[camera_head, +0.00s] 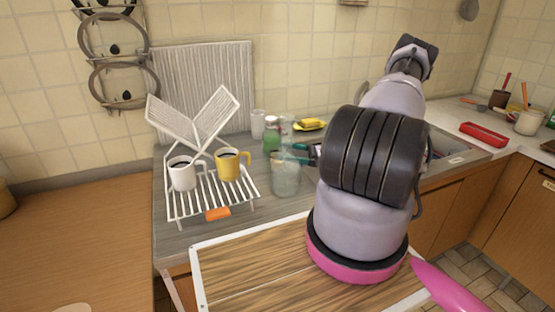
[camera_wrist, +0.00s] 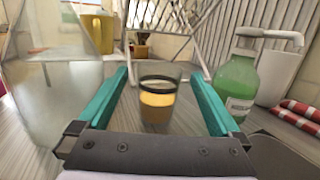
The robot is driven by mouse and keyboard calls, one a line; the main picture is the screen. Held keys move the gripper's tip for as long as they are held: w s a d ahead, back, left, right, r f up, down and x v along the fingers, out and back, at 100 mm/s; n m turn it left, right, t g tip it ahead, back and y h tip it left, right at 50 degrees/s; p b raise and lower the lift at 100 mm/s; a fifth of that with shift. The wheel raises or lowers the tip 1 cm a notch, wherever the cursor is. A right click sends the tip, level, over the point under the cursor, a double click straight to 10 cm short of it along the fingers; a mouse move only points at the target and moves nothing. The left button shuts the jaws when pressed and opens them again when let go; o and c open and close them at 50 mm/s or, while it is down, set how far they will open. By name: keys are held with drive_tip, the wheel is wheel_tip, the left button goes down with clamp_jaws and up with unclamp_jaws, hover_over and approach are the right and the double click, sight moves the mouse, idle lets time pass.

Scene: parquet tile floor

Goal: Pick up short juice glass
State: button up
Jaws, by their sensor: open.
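A short clear glass (camera_wrist: 157,108) with orange-yellow contents and a dark band near its rim stands upright on the counter in the wrist view. My gripper (camera_wrist: 156,74) is open, with one teal finger on each side of the glass and visible gaps between fingers and glass. In the head view my gripper (camera_head: 297,155) is mostly hidden by my arm, behind a large clear glass vessel (camera_head: 286,180). I cannot clearly make out the short glass there.
A white dish rack (camera_head: 213,190) holds a white mug (camera_head: 183,178) and a yellow mug (camera_head: 230,166). A green bottle (camera_wrist: 238,82) and a white cup (camera_wrist: 279,76) stand right of the gripper, near a red checkered cloth (camera_wrist: 302,112). The clear vessel (camera_wrist: 62,35) is close on the left.

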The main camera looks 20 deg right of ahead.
sight(277, 148)
drive_tip(key=x, duration=0.3)
drive_tip(key=shift+a+f, duration=0.1)
drive_tip(key=shift+a, duration=0.15)
clamp_jaws()
wheel_tip(277, 148, up, 10)
idle(0.5)
